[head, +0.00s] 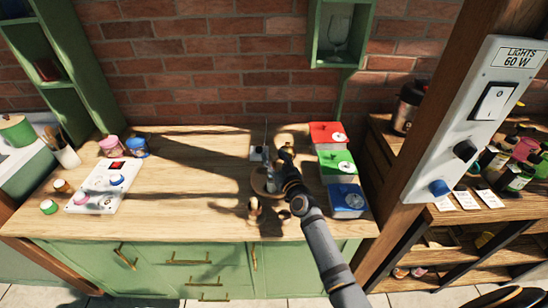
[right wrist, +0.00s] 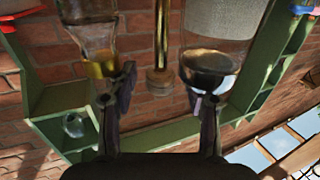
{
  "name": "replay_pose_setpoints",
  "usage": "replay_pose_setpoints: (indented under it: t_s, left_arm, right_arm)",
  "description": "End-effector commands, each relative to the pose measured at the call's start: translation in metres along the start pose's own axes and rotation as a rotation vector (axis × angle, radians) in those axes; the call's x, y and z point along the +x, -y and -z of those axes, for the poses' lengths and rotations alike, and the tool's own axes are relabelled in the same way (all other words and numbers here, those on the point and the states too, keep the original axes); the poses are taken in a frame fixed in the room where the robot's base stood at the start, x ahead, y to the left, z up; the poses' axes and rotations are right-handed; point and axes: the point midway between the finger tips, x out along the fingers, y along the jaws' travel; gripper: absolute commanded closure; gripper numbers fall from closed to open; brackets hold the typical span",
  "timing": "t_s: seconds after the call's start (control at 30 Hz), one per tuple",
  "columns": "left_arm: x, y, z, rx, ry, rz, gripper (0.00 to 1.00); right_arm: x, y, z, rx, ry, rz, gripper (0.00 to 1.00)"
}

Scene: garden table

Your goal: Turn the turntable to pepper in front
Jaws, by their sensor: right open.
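The round wooden turntable (head: 256,190) stands near the middle of the counter, partly hidden by my right arm. My right gripper (head: 284,160) is over its right side. In the right wrist view, which looks upside down, the gripper (right wrist: 162,96) is open and empty. A brass post (right wrist: 160,50) shows between its fingers. A clear bottle with a yellowish cap end (right wrist: 98,38) is at the left finger. A container with pale grey contents and a shiny dark cap (right wrist: 210,65) is at the right finger. I cannot tell which holds pepper. My left gripper is not in view.
Red (head: 326,134), green (head: 337,165) and blue (head: 347,200) boxes stand close right of the turntable. Two small brownish items (head: 253,206) sit at its front. A white panel with knobs (head: 103,187) lies on the left. The counter between is clear.

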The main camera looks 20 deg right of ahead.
Motion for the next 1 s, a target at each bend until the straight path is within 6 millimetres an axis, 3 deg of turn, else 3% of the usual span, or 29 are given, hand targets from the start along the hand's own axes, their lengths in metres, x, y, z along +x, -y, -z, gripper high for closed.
replay_pose_setpoints:
  t_s: [0.33, 0.7, 1.0]
  left_arm:
    - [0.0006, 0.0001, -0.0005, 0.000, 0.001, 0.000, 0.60]
    - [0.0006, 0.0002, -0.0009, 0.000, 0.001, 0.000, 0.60]
    - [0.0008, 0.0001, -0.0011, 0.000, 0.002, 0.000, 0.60]
  right_arm:
    - [0.0064, 0.0002, -0.0001, -0.001, 0.001, 0.000, 0.50]
    - [0.0061, 0.0002, 0.0000, 0.000, 0.001, 0.001, 1.00]
    - [0.0059, 0.0000, -0.0003, -0.001, 0.001, 0.001, 1.00]
